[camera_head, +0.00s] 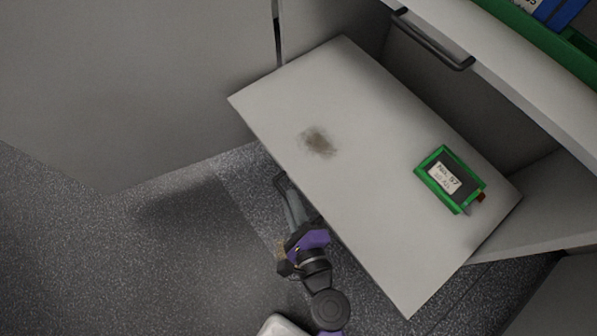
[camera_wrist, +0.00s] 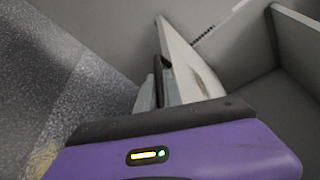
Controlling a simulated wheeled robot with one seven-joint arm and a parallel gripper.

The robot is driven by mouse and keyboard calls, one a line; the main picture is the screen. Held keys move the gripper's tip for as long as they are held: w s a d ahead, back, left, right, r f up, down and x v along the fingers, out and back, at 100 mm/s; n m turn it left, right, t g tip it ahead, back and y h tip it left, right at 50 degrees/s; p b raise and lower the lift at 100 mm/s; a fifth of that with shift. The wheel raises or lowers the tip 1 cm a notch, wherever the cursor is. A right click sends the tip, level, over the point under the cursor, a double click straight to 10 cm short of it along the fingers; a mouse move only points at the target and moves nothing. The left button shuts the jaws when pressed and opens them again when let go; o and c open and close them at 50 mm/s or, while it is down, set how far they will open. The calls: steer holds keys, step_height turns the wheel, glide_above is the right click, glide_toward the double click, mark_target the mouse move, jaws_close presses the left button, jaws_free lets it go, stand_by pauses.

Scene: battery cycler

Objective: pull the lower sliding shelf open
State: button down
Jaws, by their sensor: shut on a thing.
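The lower sliding shelf (camera_head: 375,180) is a light grey board that stands out from the cabinet, tilted across the head view. Its dark bar handle (camera_head: 279,182) is on the front edge and mostly hidden by my fingers. My gripper (camera_head: 291,200) is shut on this handle, below and in front of the shelf edge. In the wrist view, the black handle (camera_wrist: 163,72) runs between the grey fingers (camera_wrist: 147,94), beside the pale shelf edge (camera_wrist: 181,60).
A green-rimmed box (camera_head: 450,180) with a white label lies on the shelf, right of a brown stain. Above is an upper shelf with a dark handle (camera_head: 435,42) and a green tray (camera_head: 525,27) holding blue items. A grey panel (camera_head: 120,80) stands at left. Speckled floor (camera_head: 90,260) is free at lower left.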

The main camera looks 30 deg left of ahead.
steer(key=c, duration=1.5)
jaws_free()
steer(key=v, duration=0.7)
steer(key=shift+s+d+r, duration=0.1)
steer(key=shift+s+d, duration=0.2)
